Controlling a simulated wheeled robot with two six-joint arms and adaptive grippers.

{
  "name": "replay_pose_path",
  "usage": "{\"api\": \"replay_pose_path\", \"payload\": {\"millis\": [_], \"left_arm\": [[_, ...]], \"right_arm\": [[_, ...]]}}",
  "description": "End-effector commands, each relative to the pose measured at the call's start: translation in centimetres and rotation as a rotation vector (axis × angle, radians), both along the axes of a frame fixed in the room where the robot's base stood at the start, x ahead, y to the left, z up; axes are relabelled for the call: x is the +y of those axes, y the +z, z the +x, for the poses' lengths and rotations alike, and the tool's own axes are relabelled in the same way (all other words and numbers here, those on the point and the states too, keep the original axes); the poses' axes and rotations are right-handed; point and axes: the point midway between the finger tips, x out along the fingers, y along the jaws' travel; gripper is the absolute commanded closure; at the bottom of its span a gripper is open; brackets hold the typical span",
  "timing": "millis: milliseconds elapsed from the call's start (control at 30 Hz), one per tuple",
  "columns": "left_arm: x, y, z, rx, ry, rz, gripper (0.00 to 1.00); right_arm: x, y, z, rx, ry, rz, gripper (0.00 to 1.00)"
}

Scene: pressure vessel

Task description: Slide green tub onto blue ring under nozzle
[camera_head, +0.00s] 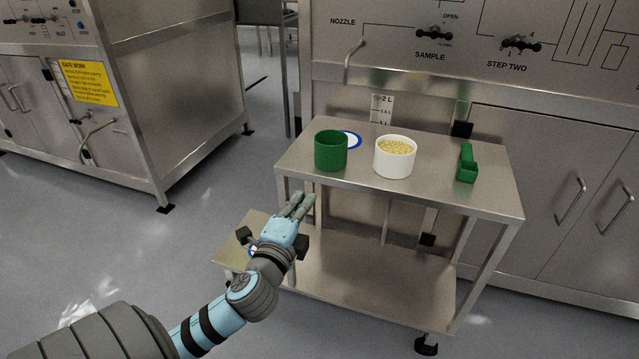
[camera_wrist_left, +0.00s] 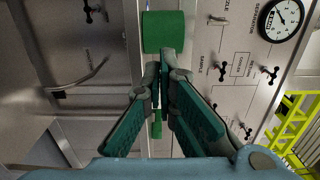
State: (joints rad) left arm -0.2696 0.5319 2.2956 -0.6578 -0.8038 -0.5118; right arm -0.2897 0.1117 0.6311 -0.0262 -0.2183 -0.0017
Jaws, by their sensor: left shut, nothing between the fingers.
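The green tub (camera_head: 331,151) stands upright on the steel table, near its left end. The blue ring (camera_head: 357,136) lies flat on the table behind and to the right of the tub, which hides part of it. The bent nozzle pipe (camera_head: 352,58) comes out of the panel above the back of the table. My left gripper (camera_head: 303,199) is shut and empty, in front of and below the tub in the head view, apart from it. In the left wrist view the tub (camera_wrist_left: 164,32) is beyond the fingertips (camera_wrist_left: 165,62). My right gripper is not in view.
A white tub of yellowish grains (camera_head: 395,157) stands right of the green tub. A green scoop (camera_head: 467,164) lies near the right end. The table (camera_head: 440,202) has bare room along its front. A small lower step (camera_head: 233,258) sits left of the table.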

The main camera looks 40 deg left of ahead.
Motion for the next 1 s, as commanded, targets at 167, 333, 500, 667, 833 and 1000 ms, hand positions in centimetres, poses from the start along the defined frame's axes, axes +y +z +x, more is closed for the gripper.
{"api": "replay_pose_path", "payload": {"millis": [167, 333, 500, 667, 833, 1000], "left_arm": [[1.2, 0.1, 3.0, -0.002, 0.002, -0.003, 1.0], [2.6, 0.1, 6.5, -0.003, 0.001, -0.007, 1.0], [3.8, 0.0, 9.7, 0.0, 0.001, -0.006, 1.0], [4.5, 0.0, 11.5, 0.001, -0.001, -0.008, 1.0], [4.7, 0.1, 12.1, 0.002, -0.001, -0.007, 1.0], [4.7, 0.2, 12.1, 0.003, -0.002, -0.007, 1.0]], "right_arm": [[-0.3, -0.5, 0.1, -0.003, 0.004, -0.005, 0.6], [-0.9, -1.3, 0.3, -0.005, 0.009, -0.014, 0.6], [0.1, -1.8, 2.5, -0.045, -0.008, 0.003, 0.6], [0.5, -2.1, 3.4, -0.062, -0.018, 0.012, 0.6], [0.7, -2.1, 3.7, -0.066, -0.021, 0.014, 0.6], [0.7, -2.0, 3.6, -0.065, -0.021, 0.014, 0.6]]}}
